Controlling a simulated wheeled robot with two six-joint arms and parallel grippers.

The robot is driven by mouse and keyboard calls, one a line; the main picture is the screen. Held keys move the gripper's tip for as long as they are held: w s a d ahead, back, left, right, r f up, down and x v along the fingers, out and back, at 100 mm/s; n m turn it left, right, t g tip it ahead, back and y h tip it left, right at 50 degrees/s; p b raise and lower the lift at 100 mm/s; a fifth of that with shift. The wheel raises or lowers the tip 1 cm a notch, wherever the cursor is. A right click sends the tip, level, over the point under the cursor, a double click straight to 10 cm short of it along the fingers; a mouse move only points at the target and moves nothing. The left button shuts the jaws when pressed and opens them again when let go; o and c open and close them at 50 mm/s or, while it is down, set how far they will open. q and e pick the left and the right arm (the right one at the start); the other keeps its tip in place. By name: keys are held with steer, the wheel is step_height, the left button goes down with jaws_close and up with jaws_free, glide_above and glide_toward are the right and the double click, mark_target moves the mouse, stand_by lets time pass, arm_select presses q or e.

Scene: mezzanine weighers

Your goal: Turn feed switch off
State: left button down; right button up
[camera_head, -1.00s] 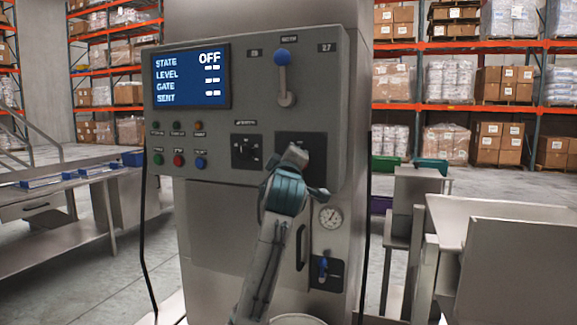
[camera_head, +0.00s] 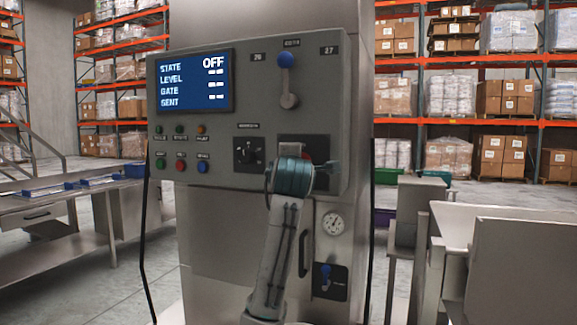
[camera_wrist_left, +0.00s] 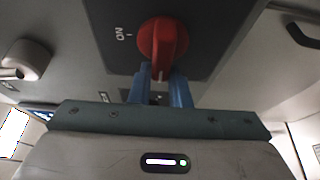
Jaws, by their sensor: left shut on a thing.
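The red feed switch knob (camera_wrist_left: 162,42) sits on a dark plate (camera_wrist_left: 205,28) with an "ON" mark to its left in the left wrist view. The knob's white line points down in that view. My left gripper (camera_wrist_left: 161,76) has its blue fingers on both sides of the knob's lower part and is shut on it. In the head view my left gripper (camera_head: 300,160) is at the dark plate on the right of the grey panel (camera_head: 215,130), hiding most of the knob. The screen (camera_head: 193,82) reads STATE OFF. My right gripper is not in view.
A blue-tipped lever (camera_head: 287,80) stands above my gripper and a black rotary selector (camera_head: 248,151) is to its left. Steel tables flank the machine.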

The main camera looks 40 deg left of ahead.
arm_select(q)
steer(key=shift+f, duration=0.2)
steer(key=c, duration=1.4)
jaws_free()
steer(key=shift+o, duration=0.2)
steer(key=shift+w+d, duration=0.1)
steer(key=shift+w, duration=0.05)
steer(key=shift+r, duration=0.15)
